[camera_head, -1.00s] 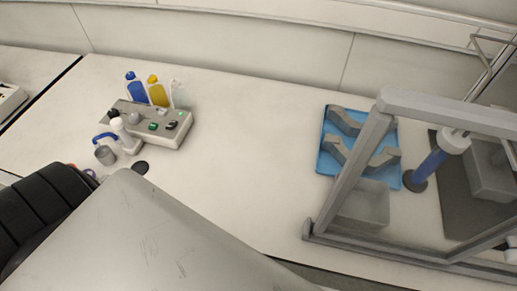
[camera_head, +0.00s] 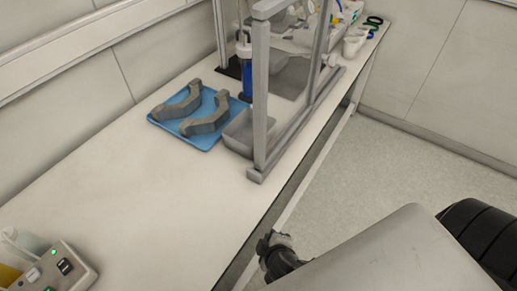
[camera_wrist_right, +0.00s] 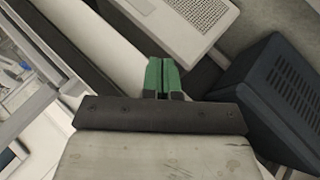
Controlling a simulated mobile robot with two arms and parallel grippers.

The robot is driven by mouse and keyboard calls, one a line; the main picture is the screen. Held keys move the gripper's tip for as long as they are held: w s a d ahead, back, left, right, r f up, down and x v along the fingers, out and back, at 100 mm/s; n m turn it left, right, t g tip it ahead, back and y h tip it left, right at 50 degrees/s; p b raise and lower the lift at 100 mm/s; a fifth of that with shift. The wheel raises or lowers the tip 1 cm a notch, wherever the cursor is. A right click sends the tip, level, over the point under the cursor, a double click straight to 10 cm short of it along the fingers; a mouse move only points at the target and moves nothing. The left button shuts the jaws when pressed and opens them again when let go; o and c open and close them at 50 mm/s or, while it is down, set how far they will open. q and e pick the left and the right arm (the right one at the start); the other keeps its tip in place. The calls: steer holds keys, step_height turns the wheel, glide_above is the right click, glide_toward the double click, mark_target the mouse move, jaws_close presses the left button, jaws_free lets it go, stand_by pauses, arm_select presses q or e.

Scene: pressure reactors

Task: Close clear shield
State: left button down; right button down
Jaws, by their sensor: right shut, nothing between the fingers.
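The clear shield (camera_head: 259,95) is a grey-framed panel standing upright on the bench, right of the blue tray in the head view. Its clear pane is hard to make out, and I cannot tell how far open it is. A blue-and-white cylinder (camera_head: 246,68) stands behind its frame. My right gripper (camera_wrist_right: 163,80) has green fingertips pressed together in the right wrist view, with nothing between them. It is apart from the shield. My left gripper is not clearly in view.
The blue tray (camera_head: 153,117) holds grey curved clamp parts (camera_head: 207,115). A control box (camera_head: 75,262) is at lower left. The bench between is bare; open floor (camera_head: 400,150) lies right. A dark grilled device (camera_wrist_right: 280,95) shows in the wrist view.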

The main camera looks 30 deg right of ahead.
step_height(320, 180, up, 10)
steer(key=w+d+t+h, duration=0.1)
steer(key=t+h, duration=0.1)
steer(key=n+t, duration=0.6)
steer(key=t, duration=0.1)
glide_toward(257, 136)
steer(key=s+a, duration=0.4)
steer(key=s, duration=0.1)
steer(key=p+x, duration=0.1)
steer(key=x, duration=0.3)
steer(key=d+p+x, duration=0.1)
steer(key=p+x, duration=0.1)
steer(key=x, duration=0.2)
steer(key=d+p+x, duration=0.1)
steer(key=x, duration=0.3)
steer(key=shift+s+d+r+p, duration=0.1)
steer(key=shift+s+p, duration=0.15)
steer(key=shift+p, duration=0.05)
steer(key=shift+w+d, duration=0.15)
steer(key=shift+d, duration=0.1)
